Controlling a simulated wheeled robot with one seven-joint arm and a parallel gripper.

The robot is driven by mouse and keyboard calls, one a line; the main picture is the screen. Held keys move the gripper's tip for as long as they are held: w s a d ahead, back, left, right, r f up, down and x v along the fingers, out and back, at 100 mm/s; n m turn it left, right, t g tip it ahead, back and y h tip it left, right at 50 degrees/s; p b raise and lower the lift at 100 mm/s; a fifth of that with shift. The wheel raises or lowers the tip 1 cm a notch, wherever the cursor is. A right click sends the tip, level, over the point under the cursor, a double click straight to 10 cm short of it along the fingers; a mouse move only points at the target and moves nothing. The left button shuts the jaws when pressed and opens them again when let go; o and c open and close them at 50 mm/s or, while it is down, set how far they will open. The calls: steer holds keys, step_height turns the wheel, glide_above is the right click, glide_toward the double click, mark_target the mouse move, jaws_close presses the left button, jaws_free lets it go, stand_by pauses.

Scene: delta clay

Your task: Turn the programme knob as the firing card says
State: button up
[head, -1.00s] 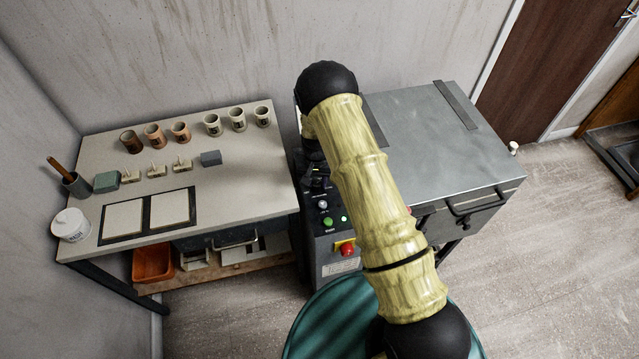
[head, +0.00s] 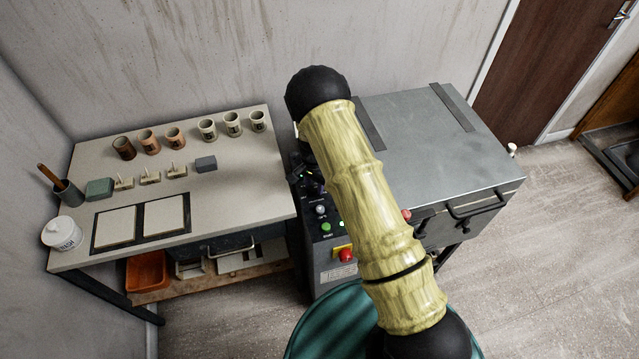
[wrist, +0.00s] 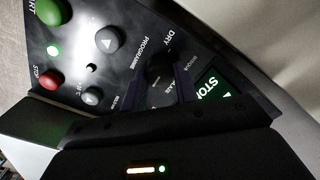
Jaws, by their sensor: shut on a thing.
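The programme knob (wrist: 160,66) is a dark knob beside the words PROGRAMME and DRY in the wrist view. My gripper (wrist: 165,74) is shut on it, its dark fingers covering much of it, so I cannot tell the pointer's setting. The control panel (head: 326,238) stands at the kiln's left side in the head view. There my arm and the dark gripper hide the knob. A lit green display (wrist: 215,92) shows letters beginning STO, partly cut off by my gripper. I cannot make out a firing card in either view.
Two grey knobs (wrist: 107,40), a green start button (wrist: 49,12) and a red stop button (wrist: 48,79) are close by. A red emergency button (head: 346,255) is on the panel's front. The kiln (head: 430,140) stands right, a bench (head: 235,185) with pots left.

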mark_target(313, 187)
steer(key=shift+w+r, duration=0.1)
steer(key=shift+w, duration=0.15)
steer(key=o, duration=1)
steer(key=shift+s+a, duration=0.1)
steer(key=shift+a, duration=0.05)
steer(key=shift+c, duration=0.2)
steer(key=shift+s, duration=0.1)
steer(key=shift+r, duration=0.2)
step_height(313, 187, up, 17)
steer(key=b, duration=0.2)
steer(key=shift+b, duration=0.4)
